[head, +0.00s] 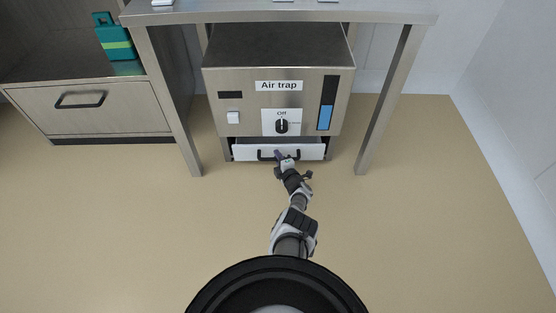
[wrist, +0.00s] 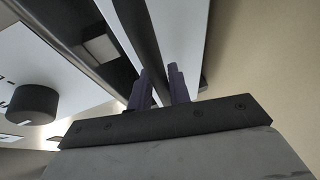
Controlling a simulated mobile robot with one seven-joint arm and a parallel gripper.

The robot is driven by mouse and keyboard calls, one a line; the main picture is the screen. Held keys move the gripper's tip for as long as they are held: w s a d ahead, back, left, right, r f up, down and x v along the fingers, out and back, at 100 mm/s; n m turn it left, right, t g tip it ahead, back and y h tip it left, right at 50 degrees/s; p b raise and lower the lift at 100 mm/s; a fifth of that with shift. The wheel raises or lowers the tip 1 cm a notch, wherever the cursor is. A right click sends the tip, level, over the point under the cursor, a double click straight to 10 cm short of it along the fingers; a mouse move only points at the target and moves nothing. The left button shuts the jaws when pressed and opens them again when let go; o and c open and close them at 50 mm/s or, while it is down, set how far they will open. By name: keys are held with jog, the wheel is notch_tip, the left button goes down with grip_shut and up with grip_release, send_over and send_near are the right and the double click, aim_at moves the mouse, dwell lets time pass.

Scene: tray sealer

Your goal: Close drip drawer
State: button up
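The drip drawer (head: 310,152) is the white-fronted drawer at the bottom of the Air trap machine, with a black handle (head: 264,156) across its front. It stands out a little, with its interior showing as a narrow strip above the front. My gripper (head: 281,155) is at the drawer front, over the handle's right part. In the wrist view my gripper (wrist: 159,88) has two purple fingers spread apart, near a white panel and a long dark bar. I cannot tell whether the fingers touch the handle.
The Air trap machine (head: 240,88) has a dial (head: 281,125), a white switch and a blue gauge. It stands under a metal table (head: 300,16) with legs on both sides. A cabinet (head: 120,115) with a closed drawer is at left. The floor in front is clear.

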jog(key=o, duration=0.3)
jog(key=shift+p+v, duration=5.2)
jog(key=shift+v, duration=1.7)
